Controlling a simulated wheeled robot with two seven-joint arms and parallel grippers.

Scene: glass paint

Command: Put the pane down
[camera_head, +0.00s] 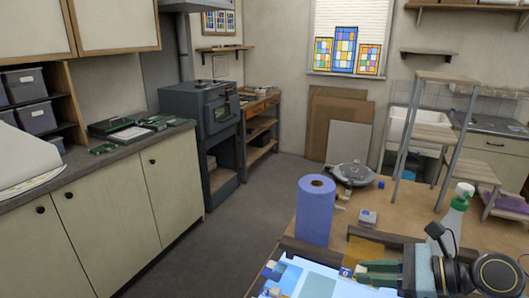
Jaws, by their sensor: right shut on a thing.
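My right gripper (358,273) reaches in from the right at the bottom of the head view. Its greenish fingers are shut at the near edge of an amber see-through pane (362,249). The pane is above or at the edge of a bright pale-blue panel (318,284) on the wooden table (400,205). I cannot tell whether the pane touches what lies under it. Small blue and yellow pieces lie on the left part of the panel. My left gripper is not in view.
A blue paper roll (315,210) stands just behind the panel. A spray bottle (455,215) stands to the right, near my wrist. A round grey device (352,174) and a small grey box (367,218) are farther back. A wooden step rack (433,135) rises at the back right.

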